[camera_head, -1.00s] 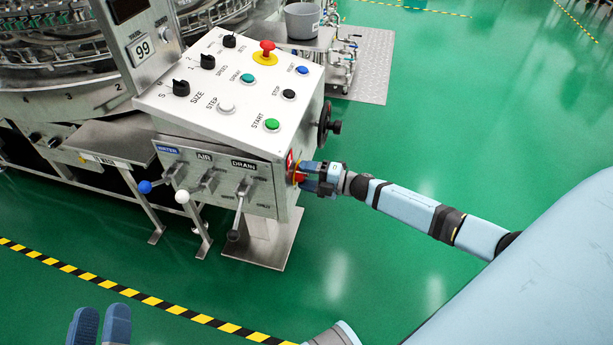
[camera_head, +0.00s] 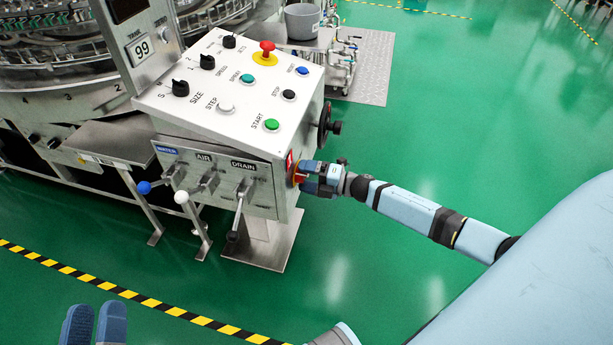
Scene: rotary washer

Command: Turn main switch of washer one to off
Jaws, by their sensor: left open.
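The main switch (camera_head: 297,178) is a red knob on a yellow-orange plate, on the right side of the washer's control box (camera_head: 222,136). My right gripper (camera_head: 306,178) is right at the switch, with one blue finger above the knob and one below. The fingers partly hide the knob, and I cannot tell whether they press on it or how it is turned. My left gripper (camera_head: 93,324) is at the bottom left, cut by the picture edge, open and empty, well away from the box.
WATER, AIR and DRAIN valve levers (camera_head: 236,215) stick out from the box's front. A black handwheel (camera_head: 326,125) juts from its right side, above my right gripper. The sloping top carries knobs, buttons and a red emergency stop (camera_head: 266,50). Green floor (camera_head: 430,120) is clear on the right.

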